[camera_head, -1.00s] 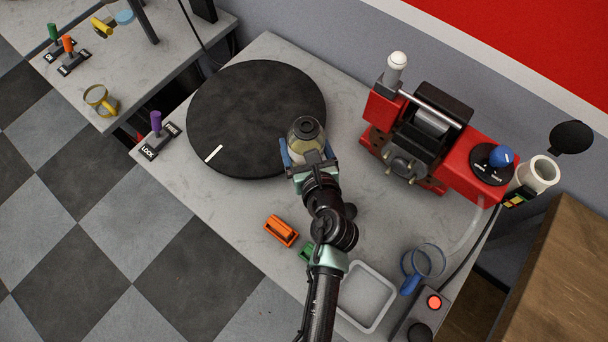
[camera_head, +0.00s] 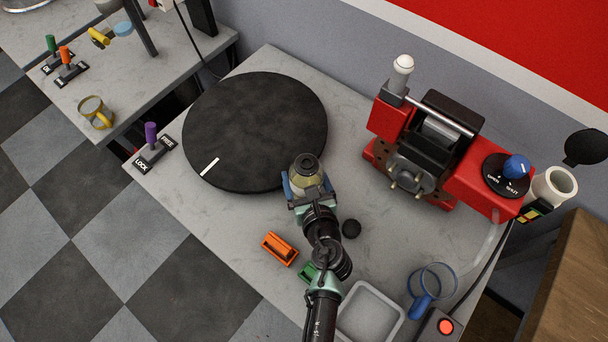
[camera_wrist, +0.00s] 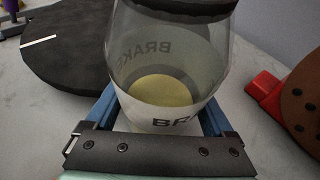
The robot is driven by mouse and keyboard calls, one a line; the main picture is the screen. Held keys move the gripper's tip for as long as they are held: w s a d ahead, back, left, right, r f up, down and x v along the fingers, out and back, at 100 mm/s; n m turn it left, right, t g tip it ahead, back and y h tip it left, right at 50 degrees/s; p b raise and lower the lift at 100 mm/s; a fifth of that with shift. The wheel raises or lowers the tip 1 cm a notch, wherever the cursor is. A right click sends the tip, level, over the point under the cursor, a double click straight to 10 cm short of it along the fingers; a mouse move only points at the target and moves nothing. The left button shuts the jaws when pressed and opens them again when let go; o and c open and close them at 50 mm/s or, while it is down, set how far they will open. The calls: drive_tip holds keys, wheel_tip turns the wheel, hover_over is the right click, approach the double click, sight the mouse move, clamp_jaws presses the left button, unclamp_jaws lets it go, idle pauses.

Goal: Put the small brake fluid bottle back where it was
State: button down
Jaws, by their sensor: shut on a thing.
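The small brake fluid bottle (camera_head: 307,176) is clear with a dark cap and yellowish fluid inside. My gripper (camera_head: 304,186) is shut on it, just off the lower right edge of the black round turntable (camera_head: 255,130). In the wrist view the bottle (camera_wrist: 170,75) stands upright between the blue fingers (camera_wrist: 160,115), and part of its "BRAKE" lettering shows. I cannot tell whether its base touches the bench. The turntable also shows at left in the wrist view (camera_wrist: 70,55), with a white mark on its top.
A red machine (camera_head: 425,150) with a blue knob stands to the right. A purple lever (camera_head: 151,140) stands at left. Bench between turntable and machine is clear.

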drive_tip(key=shift+f, duration=0.15)
unclamp_jaws()
drive_tip(key=shift+f, duration=0.1)
drive_tip(key=shift+s, duration=0.1)
